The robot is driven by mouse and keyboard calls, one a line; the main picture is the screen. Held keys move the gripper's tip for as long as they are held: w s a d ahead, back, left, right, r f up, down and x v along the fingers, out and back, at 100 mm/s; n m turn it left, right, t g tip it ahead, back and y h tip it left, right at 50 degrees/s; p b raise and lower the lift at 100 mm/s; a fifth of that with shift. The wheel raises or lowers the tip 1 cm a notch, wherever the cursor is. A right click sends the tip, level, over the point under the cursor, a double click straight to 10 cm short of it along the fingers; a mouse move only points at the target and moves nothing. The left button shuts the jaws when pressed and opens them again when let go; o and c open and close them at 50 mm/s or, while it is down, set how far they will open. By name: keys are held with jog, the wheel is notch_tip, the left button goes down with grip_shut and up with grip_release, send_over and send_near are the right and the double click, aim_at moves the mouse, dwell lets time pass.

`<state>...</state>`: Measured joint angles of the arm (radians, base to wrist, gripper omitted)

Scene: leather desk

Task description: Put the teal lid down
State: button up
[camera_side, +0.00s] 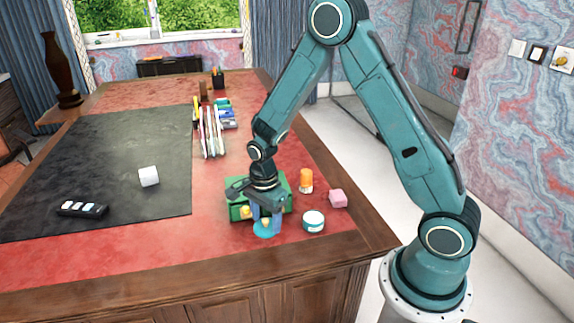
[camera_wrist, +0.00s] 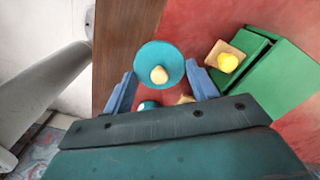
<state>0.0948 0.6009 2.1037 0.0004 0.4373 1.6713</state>
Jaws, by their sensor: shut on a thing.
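The teal lid (camera_wrist: 150,53) is a round disc with a pale knob in the wrist view. I cannot tell whether the lid touches the desk.
A green box (camera_side: 236,212) stands right beside my gripper; a wooden square with a yellow knob (camera_wrist: 228,62) is next to it. A white and teal jar (camera_side: 313,221), an orange bottle (camera_side: 306,180) and a pink block (camera_side: 338,198) stand to the right. The black mat (camera_side: 110,160) is mostly bare.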

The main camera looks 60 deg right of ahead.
aim_at(267, 242)
jog(key=shift+f, duration=2.9)
jog(key=shift+f, duration=0.1)
jog(key=o, duration=0.7)
notch_tip(267, 242, up, 12)
jog(key=shift+f, duration=0.1)
jog(key=shift+r, duration=0.25)
jog(key=shift+r, duration=0.1)
